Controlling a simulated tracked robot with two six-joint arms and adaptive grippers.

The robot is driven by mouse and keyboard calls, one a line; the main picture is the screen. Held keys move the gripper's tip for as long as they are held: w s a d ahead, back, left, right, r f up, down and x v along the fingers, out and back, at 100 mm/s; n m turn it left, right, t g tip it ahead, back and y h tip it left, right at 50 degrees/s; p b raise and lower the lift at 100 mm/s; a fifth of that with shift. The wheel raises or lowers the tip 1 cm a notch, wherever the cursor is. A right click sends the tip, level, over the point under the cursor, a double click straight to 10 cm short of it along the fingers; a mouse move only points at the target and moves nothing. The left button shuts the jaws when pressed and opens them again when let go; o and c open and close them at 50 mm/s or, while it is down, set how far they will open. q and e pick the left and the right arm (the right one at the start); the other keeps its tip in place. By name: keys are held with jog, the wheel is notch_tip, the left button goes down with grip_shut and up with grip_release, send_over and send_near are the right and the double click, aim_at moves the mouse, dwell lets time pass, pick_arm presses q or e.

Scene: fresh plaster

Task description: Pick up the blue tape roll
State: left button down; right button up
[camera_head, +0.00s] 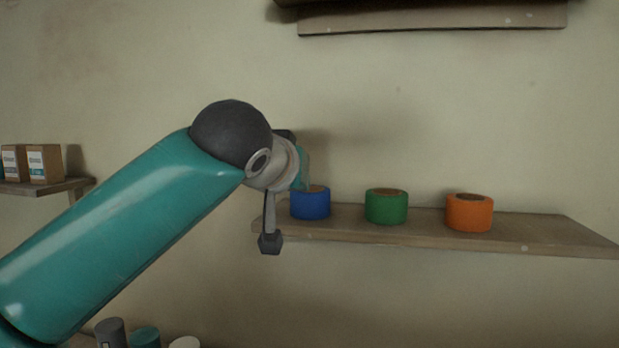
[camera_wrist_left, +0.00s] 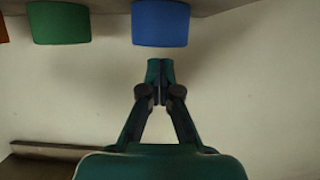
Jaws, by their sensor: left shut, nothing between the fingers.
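The blue tape roll (camera_head: 310,204) stands at the left part of a wooden wall shelf, its upper left partly hidden behind my left gripper in the head view. In the left wrist view, which appears upside down, the blue roll (camera_wrist_left: 160,23) is at the top centre. My left gripper (camera_wrist_left: 160,74) is shut and empty there, with a gap in the picture between its fingertips and the roll. In the head view my left gripper (camera_head: 302,170) is mostly hidden by its own wrist; a teal part shows just above the roll. My right gripper is in neither view.
A green roll (camera_head: 386,206) and an orange roll (camera_head: 469,212) stand to the right on the same shelf (camera_head: 540,233). Another shelf (camera_head: 430,19) is above. Boxes (camera_head: 45,164) sit on a left shelf. Several cylindrical items (camera_head: 145,337) are at the bottom left.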

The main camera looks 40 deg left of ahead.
aim_at(314, 186)
pick_arm(q)
jog(key=w+a, duration=0.1)
jog(key=w, duration=0.1)
jog(key=w+a+p, duration=0.1)
jog(key=w, duration=0.1)
jog(key=w+a+p, duration=0.1)
jog(key=w, duration=0.1)
jog(key=shift+a+r, duration=0.1)
jog(key=shift+a, duration=0.15)
jog(key=shift+w+f+b, duration=0.2)
jog(key=shift+f+b, duration=0.15)
jog(key=shift+f, duration=0.55)
jog(key=shift+s+f, duration=0.1)
jog(key=s+d+b, duration=0.1)
jog(key=s+b, duration=0.1)
jog(key=s, duration=0.1)
jog(key=s+d, duration=0.1)
jog(key=shift+s+d+b, duration=0.2)
jog(key=shift+d+b, duration=0.1)
jog(key=shift+b, duration=0.1)
jog(key=shift+a, duration=0.1)
